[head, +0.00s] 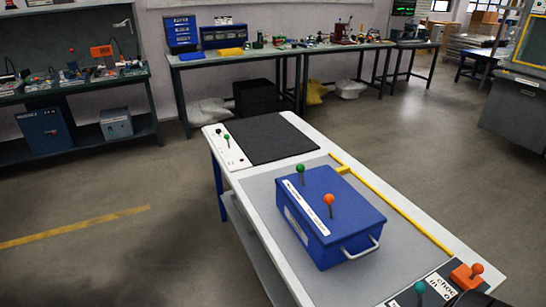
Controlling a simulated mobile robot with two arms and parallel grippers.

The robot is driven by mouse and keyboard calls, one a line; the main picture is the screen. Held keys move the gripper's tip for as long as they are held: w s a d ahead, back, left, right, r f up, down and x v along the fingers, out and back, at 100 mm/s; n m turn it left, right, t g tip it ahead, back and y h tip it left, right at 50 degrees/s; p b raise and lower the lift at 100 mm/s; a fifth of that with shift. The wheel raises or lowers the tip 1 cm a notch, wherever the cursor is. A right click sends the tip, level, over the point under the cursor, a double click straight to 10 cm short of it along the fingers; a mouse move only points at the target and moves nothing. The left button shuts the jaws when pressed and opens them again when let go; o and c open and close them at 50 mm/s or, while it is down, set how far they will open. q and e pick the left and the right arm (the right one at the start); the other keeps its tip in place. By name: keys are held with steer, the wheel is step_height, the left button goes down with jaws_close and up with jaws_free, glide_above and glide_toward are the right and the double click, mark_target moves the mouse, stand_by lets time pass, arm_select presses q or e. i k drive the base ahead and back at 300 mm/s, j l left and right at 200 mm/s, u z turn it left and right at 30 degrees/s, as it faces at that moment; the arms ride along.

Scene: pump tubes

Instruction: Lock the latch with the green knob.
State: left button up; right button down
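A blue box (335,225) with a metal handle (361,248) on its near side sits on the table. On its top stand a green knob (300,168) on a thin stem, towards the back left, and an orange knob (328,198) on a stem, nearer the middle. A smaller green knob (227,138) stands on a white panel (223,150) at the table's far left. Another green knob (420,287) shows at the bottom edge. I cannot tell from this view whether any latch is locked. Neither of my grippers is in view.
The white-edged table (265,245) has a black mat (268,138) at its far end and a yellow strip (400,212) along its right. An orange block with an orange knob (467,276) stands at the near right corner. Workbenches (300,50) line the back wall. The floor around the table is clear.

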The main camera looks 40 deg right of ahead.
mark_target(300, 168)
steer(key=i, duration=0.75)
steer(key=i+z, duration=0.45)
steer(key=i+j+z, duration=0.2)
steer(key=z, duration=0.25)
steer(key=i+j+z, duration=0.3)
steer(key=z, duration=0.2)
steer(key=i+j+z, duration=0.3)
steer(key=j+z, duration=0.15)
steer(key=i+j+z, duration=0.2)
steer(key=j+z, duration=0.7)
steer(key=i+j+z, duration=0.15)
steer(key=j, duration=0.5)
steer(key=k, duration=0.05)
